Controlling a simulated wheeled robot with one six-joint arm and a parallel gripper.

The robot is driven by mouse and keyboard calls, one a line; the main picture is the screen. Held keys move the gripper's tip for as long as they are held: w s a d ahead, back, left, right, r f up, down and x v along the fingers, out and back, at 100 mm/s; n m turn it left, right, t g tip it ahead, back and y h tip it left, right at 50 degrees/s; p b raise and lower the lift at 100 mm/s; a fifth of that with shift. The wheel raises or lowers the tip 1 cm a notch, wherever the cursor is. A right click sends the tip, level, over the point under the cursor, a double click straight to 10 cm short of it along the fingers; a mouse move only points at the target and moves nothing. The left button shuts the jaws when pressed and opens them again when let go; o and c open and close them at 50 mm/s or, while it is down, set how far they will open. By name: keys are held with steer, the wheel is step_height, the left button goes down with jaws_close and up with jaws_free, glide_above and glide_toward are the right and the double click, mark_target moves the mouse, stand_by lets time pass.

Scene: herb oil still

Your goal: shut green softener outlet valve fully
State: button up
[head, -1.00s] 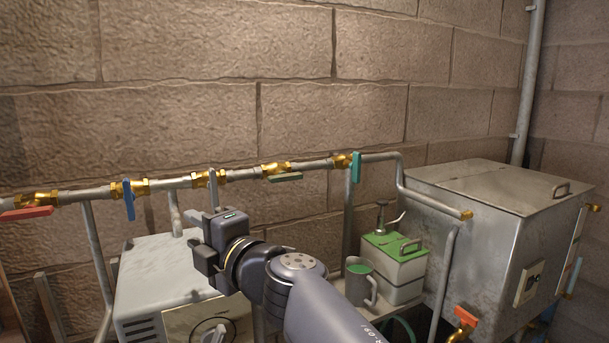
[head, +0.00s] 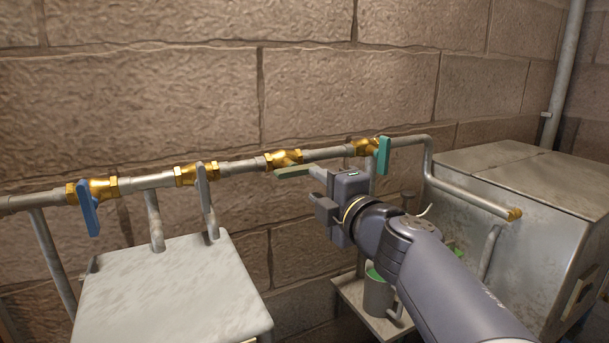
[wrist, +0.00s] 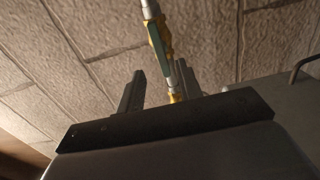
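The green valve handle (head: 295,172) lies roughly along the pipe, below its brass valve body (head: 284,159). In the wrist view, the green handle (wrist: 157,48) runs along the pipe, ahead of the gap between my fingers. My gripper (head: 317,186) is open and empty, just right of the handle's right end in the head view. In the wrist view, the two fingers of my gripper (wrist: 160,80) stand apart. I cannot tell whether either finger touches the handle.
A teal handle (head: 384,155) stands across the pipe close to the right of my gripper. A grey handle (head: 206,199) and a blue handle (head: 88,208) are to the left. Below are a pale cabinet (head: 170,300), a jug (head: 378,297) and a metal tank (head: 545,185).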

mark_target(300, 173)
steer(key=x, duration=0.7)
steer(key=shift+w+a+b, duration=0.15)
steer(key=shift+w+b, duration=0.1)
steer(key=shift+b, duration=0.1)
steer(key=shift+c, duration=0.3)
jaws_close()
